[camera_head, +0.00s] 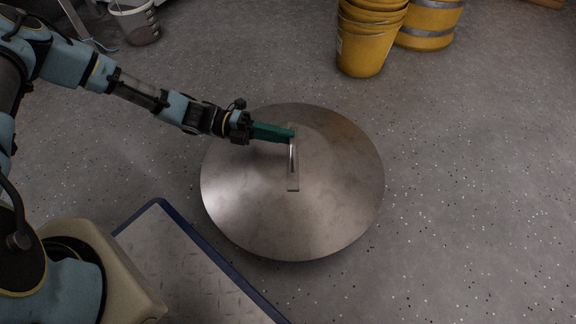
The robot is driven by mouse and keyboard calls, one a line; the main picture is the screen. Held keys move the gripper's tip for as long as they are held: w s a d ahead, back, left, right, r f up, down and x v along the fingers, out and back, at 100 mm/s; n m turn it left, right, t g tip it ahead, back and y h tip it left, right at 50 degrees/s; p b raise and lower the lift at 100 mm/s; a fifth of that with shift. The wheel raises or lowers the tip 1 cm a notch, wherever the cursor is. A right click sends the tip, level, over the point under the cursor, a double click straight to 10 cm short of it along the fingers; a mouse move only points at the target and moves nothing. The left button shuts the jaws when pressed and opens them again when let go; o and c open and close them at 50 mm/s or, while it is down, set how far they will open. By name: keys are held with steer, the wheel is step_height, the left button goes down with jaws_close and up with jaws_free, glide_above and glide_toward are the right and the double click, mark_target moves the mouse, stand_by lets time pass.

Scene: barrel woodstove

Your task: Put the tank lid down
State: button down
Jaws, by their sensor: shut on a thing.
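The tank lid (335,200) is a round, shallow metal cone with a bar handle (293,183) on top. It is in the middle of the head view, over the grey speckled floor. My gripper (288,134), with green fingers, comes in from the left and is shut on the far end of the handle. The lid looks about level and close to the floor, with a dark shadow along its near edge. I cannot tell whether it touches the floor. The lid's underside is hidden.
A stack of yellow buckets (362,50) and a yellow barrel (428,25) stand behind the lid. A grey bucket (135,22) is at the back left. A blue-edged platform (185,262) lies close to the lid's near left side. Floor to the right is clear.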

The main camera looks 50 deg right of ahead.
mark_target(232, 148)
step_height(232, 148, down, 9)
steer(key=b, duration=0.5)
steer(key=shift+f, duration=0.1)
steer(key=c, duration=1.2)
jaws_free()
steer(key=shift+f, duration=0.15)
steer(key=o, duration=0.4)
steer(key=shift+w+a, duration=0.1)
steer(key=shift+w, duration=0.15)
steer(key=p+v, duration=0.3)
steer(key=v, duration=0.8)
steer(key=shift+w+a+p, duration=0.15)
steer(key=shift+w+p, duration=0.05)
steer(key=shift+p, duration=0.15)
